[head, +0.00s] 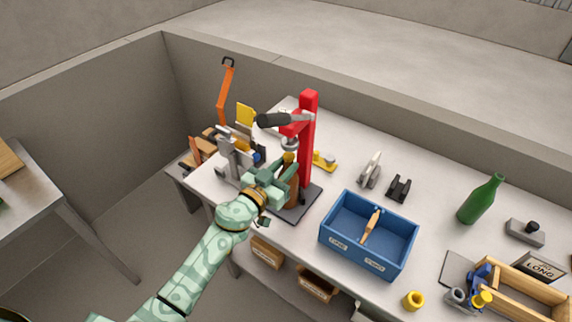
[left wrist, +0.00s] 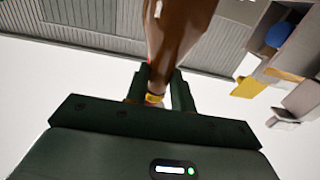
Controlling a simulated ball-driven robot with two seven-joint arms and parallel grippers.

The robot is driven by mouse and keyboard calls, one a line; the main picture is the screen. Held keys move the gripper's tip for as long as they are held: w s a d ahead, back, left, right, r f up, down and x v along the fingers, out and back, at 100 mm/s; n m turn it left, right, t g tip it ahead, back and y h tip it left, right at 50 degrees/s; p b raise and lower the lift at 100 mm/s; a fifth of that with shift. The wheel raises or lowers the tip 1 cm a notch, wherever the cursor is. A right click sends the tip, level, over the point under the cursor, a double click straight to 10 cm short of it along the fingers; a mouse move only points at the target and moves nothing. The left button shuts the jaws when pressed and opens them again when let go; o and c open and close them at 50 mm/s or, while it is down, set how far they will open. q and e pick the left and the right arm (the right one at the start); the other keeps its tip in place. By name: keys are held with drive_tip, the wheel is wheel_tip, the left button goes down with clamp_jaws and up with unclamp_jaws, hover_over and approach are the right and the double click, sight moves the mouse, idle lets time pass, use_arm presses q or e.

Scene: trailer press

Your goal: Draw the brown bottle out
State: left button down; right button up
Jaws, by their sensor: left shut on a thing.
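The brown bottle (head: 292,192) stands in the red press (head: 308,140), on its dark base plate (head: 297,212) as far as I can tell. A yellow piece shows at its top, under the press head. My left gripper (head: 286,170) reaches in from the left and is shut on the bottle near its neck. In the left wrist view the brown bottle (left wrist: 178,30) runs between the fingers of the left gripper (left wrist: 158,88), with a yellow band on its narrow end. The gripper hides part of the bottle in the head view. My right gripper is not in view.
A blue divided crate (head: 345,250) with a wooden-handled tool stands right of the press. A green bottle (head: 480,200), a black clamp-like piece (head: 399,188) and a wooden box (head: 525,292) stand farther right. A tool rack (head: 238,160) crowds the left.

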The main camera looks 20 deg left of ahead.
use_arm(q)
drive_tip(key=p+v, duration=0.1)
drive_tip(key=v, duration=0.6)
drive_tip(key=shift+s+r+p, duration=0.15)
drive_tip(key=shift+r+p, duration=0.15)
drive_tip(key=shift+r, duration=0.05)
idle(0.4)
